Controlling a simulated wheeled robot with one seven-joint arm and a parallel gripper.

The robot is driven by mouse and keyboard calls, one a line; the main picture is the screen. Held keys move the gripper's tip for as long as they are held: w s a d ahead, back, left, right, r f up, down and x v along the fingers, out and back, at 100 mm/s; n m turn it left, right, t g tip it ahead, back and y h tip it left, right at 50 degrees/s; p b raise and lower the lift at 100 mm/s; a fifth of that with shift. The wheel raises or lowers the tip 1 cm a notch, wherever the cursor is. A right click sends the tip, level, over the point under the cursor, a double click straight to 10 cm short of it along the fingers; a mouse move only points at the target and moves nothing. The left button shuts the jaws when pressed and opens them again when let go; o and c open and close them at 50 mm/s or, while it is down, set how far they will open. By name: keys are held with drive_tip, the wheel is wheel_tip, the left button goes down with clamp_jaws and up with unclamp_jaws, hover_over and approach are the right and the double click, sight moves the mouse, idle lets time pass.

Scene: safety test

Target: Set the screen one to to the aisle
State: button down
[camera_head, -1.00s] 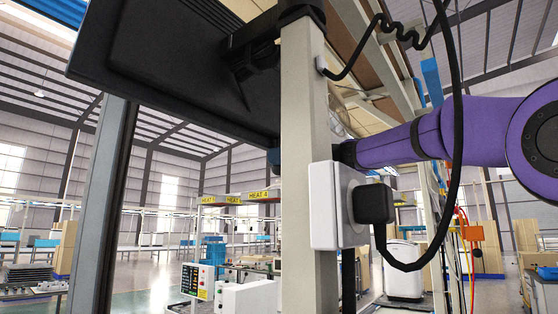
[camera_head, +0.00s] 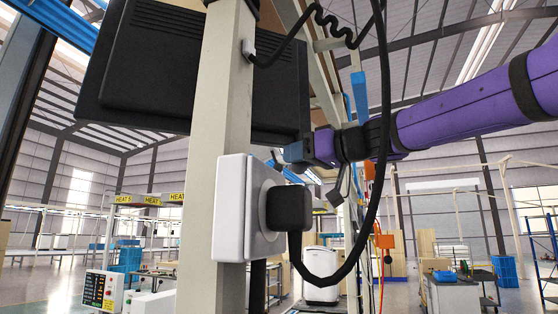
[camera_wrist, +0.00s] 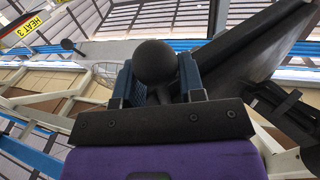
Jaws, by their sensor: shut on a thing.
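The screen (camera_head: 150,80) is a dark panel seen from its back in the head view, high up behind the pale upright post (camera_head: 222,120). It reaches out on both sides of the post. My gripper (camera_head: 282,160) is at its lower right corner, right of the post. In the wrist view a round black knob (camera_wrist: 155,61) sits between the blue fingers of my gripper (camera_wrist: 157,80), which is shut on it. The dark panel of the screen (camera_wrist: 250,50) slopes away to the right there. The screen's front face is hidden.
A white socket box with a black plug (camera_head: 289,208) is on the post, close below my gripper. A black cable (camera_head: 384,130) loops down in front of my arm. Beam structures stand behind. Open floor and benches lie at the far left.

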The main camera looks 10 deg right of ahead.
drive_tip(key=s+d+m+t+h, duration=0.6)
drive_tip(key=s+d+m+h, duration=0.45)
drive_tip(key=s, duration=0.55)
drive_tip(key=s+d+m+g+h, duration=0.1)
drive_tip(key=s+d+m+h, duration=0.1)
drive_tip(key=s+h, duration=0.7)
drive_tip(key=shift+s+d+m, duration=0.15)
drive_tip(key=shift+s+m, duration=0.3)
drive_tip(key=shift+s, duration=0.6)
drive_tip(key=c, duration=1.6)
unclamp_jaws()
drive_tip(key=s+a+m+g+h, duration=0.1)
drive_tip(key=s, duration=0.1)
drive_tip(key=s+a+m+h, duration=0.1)
drive_tip(key=s+h, duration=0.1)
drive_tip(key=s+a+m+g+h, duration=0.1)
drive_tip(key=s, duration=0.1)
drive_tip(key=shift+s+a+g, duration=0.1)
drive_tip(key=shift+s+g, duration=0.1)
drive_tip(key=shift+g, duration=0.1)
drive_tip(key=shift+s+m+h, duration=0.3)
drive_tip(key=shift+s+h, duration=0.25)
drive_tip(key=shift+s, duration=0.35)
clamp_jaws()
drive_tip(key=shift+s+a+g, duration=0.1)
drive_tip(key=shift+s+g, duration=0.15)
drive_tip(key=shift+g, duration=0.25)
drive_tip(key=shift+f, duration=0.1)
